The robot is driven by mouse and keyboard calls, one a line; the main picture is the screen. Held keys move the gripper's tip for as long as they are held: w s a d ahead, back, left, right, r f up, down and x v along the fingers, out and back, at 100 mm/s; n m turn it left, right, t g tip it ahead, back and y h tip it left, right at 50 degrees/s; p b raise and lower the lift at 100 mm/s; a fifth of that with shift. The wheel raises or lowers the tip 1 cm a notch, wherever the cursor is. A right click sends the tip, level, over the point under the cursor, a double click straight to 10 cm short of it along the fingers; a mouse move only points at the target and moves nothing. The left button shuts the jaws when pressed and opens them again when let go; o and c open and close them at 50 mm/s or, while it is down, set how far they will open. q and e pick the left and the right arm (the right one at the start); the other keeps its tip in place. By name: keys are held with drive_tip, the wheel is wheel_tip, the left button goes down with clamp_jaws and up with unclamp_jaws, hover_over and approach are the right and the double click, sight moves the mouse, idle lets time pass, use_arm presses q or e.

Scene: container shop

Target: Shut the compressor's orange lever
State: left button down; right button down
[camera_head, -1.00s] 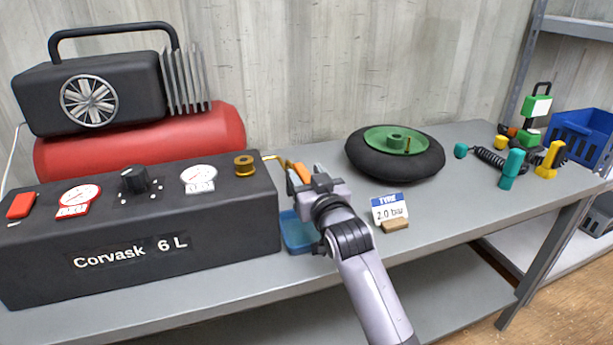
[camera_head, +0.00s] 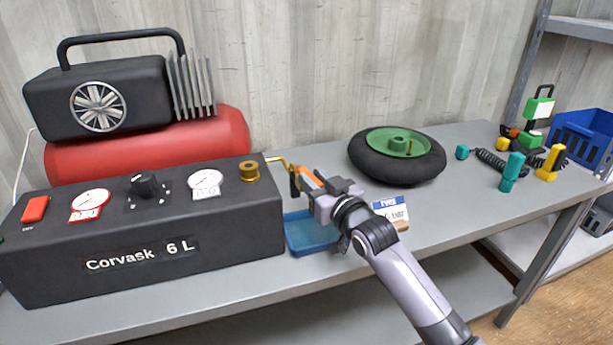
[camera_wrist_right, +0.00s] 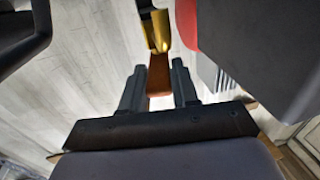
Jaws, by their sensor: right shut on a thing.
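The compressor (camera_head: 150,235) is a black box marked "Corvask 6 L" with a red tank (camera_head: 225,132) behind it, at the left of the head view. A thin brass pipe (camera_head: 276,163) sticks out from its right end. The orange lever (camera_head: 313,176) is at the end of this pipe, partly hidden by my right gripper (camera_head: 306,187). That gripper is shut on the lever. In the right wrist view the lever (camera_wrist_right: 159,76) lies between the two fingers (camera_wrist_right: 159,88), with the brass fitting (camera_wrist_right: 155,28) just beyond. My left gripper is not in view.
A blue tray (camera_head: 312,238) sits on the bench below my right gripper. A black tyre on a green hub (camera_head: 410,165) lies behind and to the right. A price card (camera_head: 391,207) is partly behind my arm. Several coloured tools stand farther right.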

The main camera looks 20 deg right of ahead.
drive_tip(key=shift+d+r+n+y, duration=0.15)
drive_tip(key=shift+n+y, duration=0.15)
drive_tip(key=shift+y, duration=0.3)
drive_tip(key=c, duration=0.9)
unclamp_jaws()
drive_tip(key=shift+w, duration=0.1)
drive_tip(key=shift+s+d, duration=0.1)
drive_tip(key=shift+s, duration=0.35)
drive_tip(key=shift+v, duration=3.15)
